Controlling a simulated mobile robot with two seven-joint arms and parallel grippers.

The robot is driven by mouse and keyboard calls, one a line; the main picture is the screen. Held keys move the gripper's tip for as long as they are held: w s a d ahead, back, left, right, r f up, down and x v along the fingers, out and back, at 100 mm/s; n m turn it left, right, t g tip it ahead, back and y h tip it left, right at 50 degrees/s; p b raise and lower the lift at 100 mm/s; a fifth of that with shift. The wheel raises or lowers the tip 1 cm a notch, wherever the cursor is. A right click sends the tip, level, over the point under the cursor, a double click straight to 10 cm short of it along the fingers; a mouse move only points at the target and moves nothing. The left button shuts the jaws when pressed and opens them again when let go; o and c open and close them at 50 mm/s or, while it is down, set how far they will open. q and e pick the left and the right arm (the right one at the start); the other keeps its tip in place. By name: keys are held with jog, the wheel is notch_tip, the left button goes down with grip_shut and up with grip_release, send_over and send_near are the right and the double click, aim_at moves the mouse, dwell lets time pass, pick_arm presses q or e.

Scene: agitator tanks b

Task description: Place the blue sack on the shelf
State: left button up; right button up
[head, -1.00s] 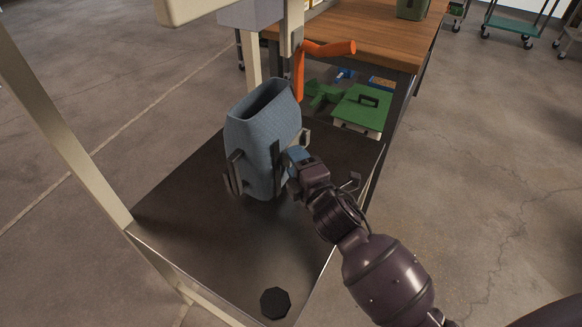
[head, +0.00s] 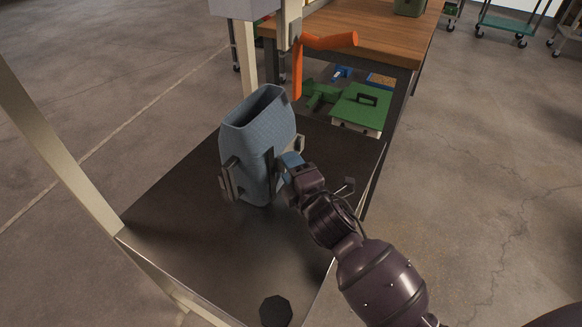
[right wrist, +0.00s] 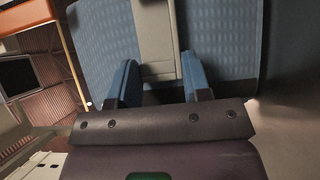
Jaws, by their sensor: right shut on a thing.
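The blue sack (head: 245,140) is an open-topped, patterned blue container. It stands upright over the dark metal shelf (head: 185,245) between pale posts; whether its base touches the surface is hard to tell. Dark brackets or handles stick out at its lower sides. My right gripper (head: 276,170) reaches in from the lower right and is shut at the sack's near side. In the right wrist view, its two blue fingers (right wrist: 160,82) stand on either side of a beige strip on the blue patterned sack (right wrist: 220,35). My left gripper is not in view.
A black knob-like object (head: 275,311) is at the near end of the shelf. A pale post (head: 50,130) rises at the left. An orange part (head: 325,42) is behind the sack. A wooden-topped table (head: 385,35) with green cases (head: 362,108) below stands beyond.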

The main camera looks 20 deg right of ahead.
jog(key=o, duration=0.9)
jog(key=shift+o, duration=0.5)
jog(key=shift+r, duration=0.1)
pick_arm(q)
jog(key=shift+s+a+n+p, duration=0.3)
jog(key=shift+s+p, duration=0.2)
jog(key=shift+p, duration=0.45)
pick_arm(e)
jog(key=s, duration=1.2)
jog(key=shift+d, duration=0.35)
